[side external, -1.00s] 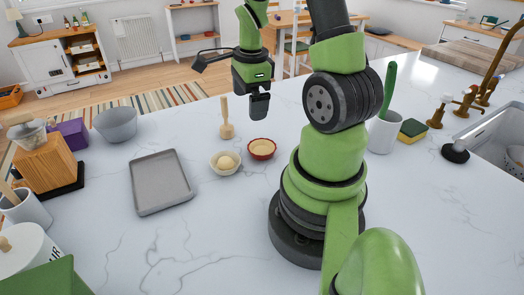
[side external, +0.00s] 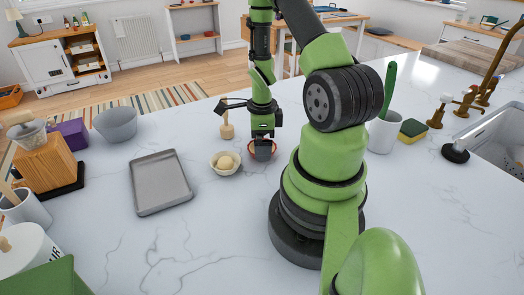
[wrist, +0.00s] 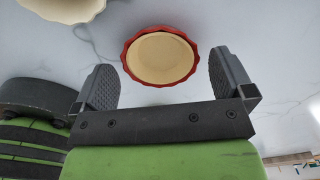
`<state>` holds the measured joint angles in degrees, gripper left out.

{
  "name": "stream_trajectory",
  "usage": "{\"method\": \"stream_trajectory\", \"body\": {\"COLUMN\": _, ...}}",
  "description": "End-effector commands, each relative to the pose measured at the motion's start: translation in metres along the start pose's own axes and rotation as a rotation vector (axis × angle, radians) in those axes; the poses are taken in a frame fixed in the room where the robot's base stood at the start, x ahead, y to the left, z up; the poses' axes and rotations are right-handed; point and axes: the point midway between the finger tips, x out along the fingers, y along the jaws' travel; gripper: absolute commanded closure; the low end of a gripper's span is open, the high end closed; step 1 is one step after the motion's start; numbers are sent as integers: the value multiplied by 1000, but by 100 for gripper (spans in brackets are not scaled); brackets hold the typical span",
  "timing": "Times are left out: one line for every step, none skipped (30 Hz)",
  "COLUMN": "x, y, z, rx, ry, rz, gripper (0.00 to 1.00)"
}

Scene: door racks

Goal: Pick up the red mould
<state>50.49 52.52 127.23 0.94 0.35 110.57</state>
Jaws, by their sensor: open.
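The red mould (wrist: 160,57) is a small round dish with a fluted red rim and a cream inside. In the wrist view it lies ahead of my gripper (wrist: 165,83), roughly centred between the two open fingers. In the side view the mould (side external: 271,151) stands on the white counter, partly hidden by my gripper (side external: 262,152), which is just over it. My gripper is open with nothing between its fingers. I cannot tell whether the fingers touch the mould.
A cream bowl (side external: 225,166) with a pale ball of dough stands close left of the mould; its edge also shows in the wrist view (wrist: 65,8). A wooden pestle (side external: 227,128) stands behind it. A grey tray (side external: 160,183) lies further left. The front counter is clear.

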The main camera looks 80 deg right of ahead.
Motion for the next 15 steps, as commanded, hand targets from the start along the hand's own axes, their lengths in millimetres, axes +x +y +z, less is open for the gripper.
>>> {"method": "stream_trajectory", "body": {"x": 7, "y": 0, "z": 0, "rx": -1, "ry": 1, "rz": 3, "gripper": 1}}
{"method": "stream_trajectory", "body": {"x": 10, "y": 0, "z": 0, "rx": -1, "ry": 1, "rz": 3, "gripper": 1}}
{"method": "stream_trajectory", "body": {"x": 14, "y": 0, "z": 0, "rx": -1, "ry": 1, "rz": 2, "gripper": 1}}
{"method": "stream_trajectory", "body": {"x": 16, "y": 0, "z": 0, "rx": -1, "ry": 1, "rz": 1, "gripper": 1}}
{"method": "stream_trajectory", "body": {"x": 17, "y": 0, "z": 0, "rx": -1, "ry": 0, "rz": 1, "gripper": 1}}
{"method": "stream_trajectory", "body": {"x": 19, "y": 0, "z": 0, "rx": -1, "ry": 0, "rz": 0, "gripper": 1}}
{"method": "stream_trajectory", "body": {"x": 19, "y": 0, "z": 0, "rx": -1, "ry": 0, "rz": 0, "gripper": 1}}
{"method": "stream_trajectory", "body": {"x": 20, "y": 0, "z": 0, "rx": -1, "ry": 0, "rz": 0, "gripper": 1}}
{"method": "stream_trajectory", "body": {"x": 20, "y": 0, "z": 0, "rx": -1, "ry": 0, "rz": -1, "gripper": 1}}
{"method": "stream_trajectory", "body": {"x": 19, "y": 0, "z": 0, "rx": -1, "ry": 0, "rz": -1, "gripper": 1}}
{"method": "stream_trajectory", "body": {"x": 19, "y": 0, "z": 0, "rx": -1, "ry": 0, "rz": -1, "gripper": 1}}
{"method": "stream_trajectory", "body": {"x": 19, "y": 0, "z": 0, "rx": -1, "ry": 0, "rz": -1, "gripper": 1}}
{"method": "stream_trajectory", "body": {"x": 19, "y": 0, "z": 0, "rx": -1, "ry": 0, "rz": -1, "gripper": 1}}
{"method": "stream_trajectory", "body": {"x": 19, "y": 0, "z": 0, "rx": -1, "ry": 0, "rz": -1, "gripper": 7}}
{"method": "stream_trajectory", "body": {"x": 19, "y": 0, "z": 0, "rx": -1, "ry": 0, "rz": -1, "gripper": 17}}
